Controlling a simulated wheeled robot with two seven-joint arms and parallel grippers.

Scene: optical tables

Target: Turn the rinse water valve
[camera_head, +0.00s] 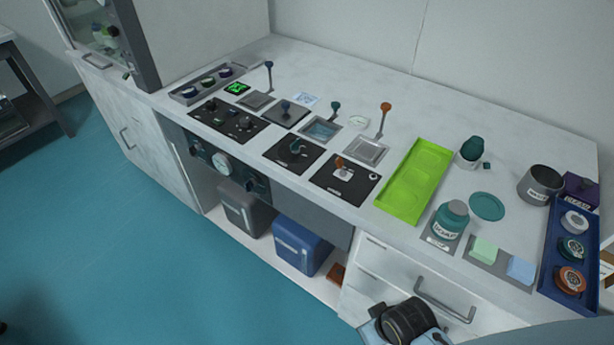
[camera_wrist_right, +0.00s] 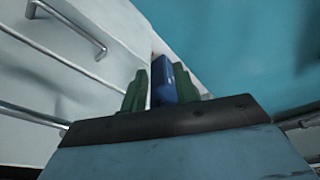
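Valve handles stand on black panels set in the white counter. A panel with black knobs (camera_head: 228,119) lies to the left. I cannot read which is the rinse water valve. My right gripper (camera_wrist_right: 163,78) shows two green fingers apart, with a blue shape, apparently the bin, visible between them and nothing clearly held. In the head view only part of my right arm shows, low by the drawers, away from the handles. My left gripper is out of view.
Behind the panels stand a teal tap (camera_head: 335,108) and an orange tap (camera_head: 384,108) over small basins. A green tray (camera_head: 414,181), a teal jar (camera_head: 451,219) and a blue tray (camera_head: 552,270) are to the right. A blue bin (camera_head: 299,246) and grey bin (camera_head: 242,208) sit below.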

